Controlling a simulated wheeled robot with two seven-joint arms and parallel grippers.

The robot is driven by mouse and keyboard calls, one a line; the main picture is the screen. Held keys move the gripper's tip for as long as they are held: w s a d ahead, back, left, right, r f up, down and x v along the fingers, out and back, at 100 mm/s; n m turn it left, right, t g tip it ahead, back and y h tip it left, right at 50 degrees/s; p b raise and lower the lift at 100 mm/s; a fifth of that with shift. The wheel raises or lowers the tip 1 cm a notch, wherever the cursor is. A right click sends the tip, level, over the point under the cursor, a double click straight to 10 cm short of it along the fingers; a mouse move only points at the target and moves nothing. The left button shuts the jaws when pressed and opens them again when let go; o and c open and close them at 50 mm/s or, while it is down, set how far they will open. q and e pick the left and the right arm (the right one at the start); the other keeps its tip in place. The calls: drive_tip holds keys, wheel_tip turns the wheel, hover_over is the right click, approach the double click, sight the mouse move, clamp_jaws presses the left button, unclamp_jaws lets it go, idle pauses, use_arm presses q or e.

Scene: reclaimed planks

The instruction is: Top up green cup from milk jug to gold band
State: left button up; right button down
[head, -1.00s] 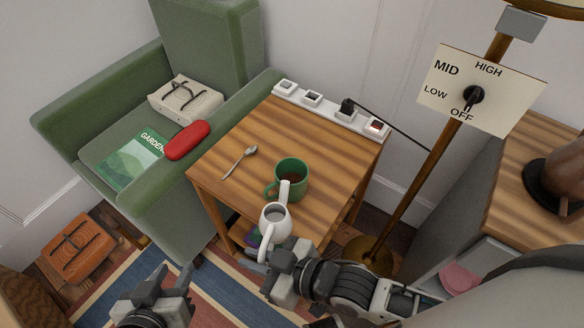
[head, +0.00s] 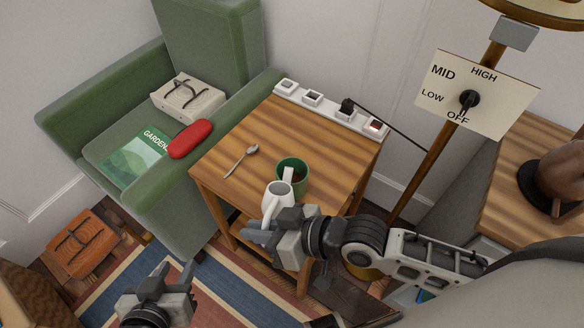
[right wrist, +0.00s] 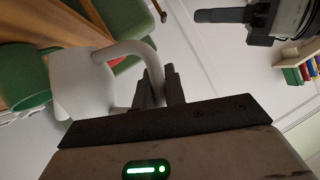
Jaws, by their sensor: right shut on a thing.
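The green cup (head: 301,186) stands upright on the wooden side table, with dark liquid inside. Its gold band cannot be made out. The white milk jug (head: 277,197) is in front of the cup, and its spout overlaps the cup's near rim in the head view. Whether milk is flowing cannot be told. My right gripper (head: 262,232) is shut on the jug's handle; the right wrist view shows the jug (right wrist: 80,85) with the green cup (right wrist: 24,80) beyond it. My left gripper (head: 172,275) is open and empty, low in the head view.
The side table (head: 235,185) carries a spoon (head: 240,160) and a socket strip (head: 330,110) along the back. A green armchair (head: 200,45) stands left. A lamp pole (head: 425,165) with a dial sign rises at right, near my right arm.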

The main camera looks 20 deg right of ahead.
sight(269, 216)
drive_tip(key=shift+w+d+r+m+g, duration=0.15)
drive_tip(key=shift+w+d+r+m, duration=0.1)
drive_tip(key=shift+w+r, duration=0.25)
drive_tip(key=shift+w+d+r+m+g, duration=0.15)
drive_tip(key=shift+w+d+r, duration=0.1)
drive_tip(key=shift+r, duration=0.3)
idle(0.9)
use_arm(q)
drive_tip(key=shift+b, duration=0.3)
use_arm(e)
drive_tip(key=shift+w+r, duration=0.1)
use_arm(q)
drive_tip(key=shift+w+d+b, duration=0.1)
drive_tip(key=shift+d+b, duration=0.05)
drive_tip(key=shift+b, duration=0.15)
use_arm(e)
drive_tip(key=shift+w+d+r+m+y, duration=0.3)
drive_tip(key=shift+w+d+r+y, duration=0.1)
drive_tip(key=shift+w+r, duration=0.15)
use_arm(q)
drive_tip(key=shift+f+b, duration=0.25)
drive_tip(key=shift+b, duration=0.1)
use_arm(e)
drive_tip(key=shift+w+d+r+m+g, duration=0.3)
drive_tip(key=shift+w+r+g, duration=0.1)
drive_tip(key=shift+w+r, duration=0.25)
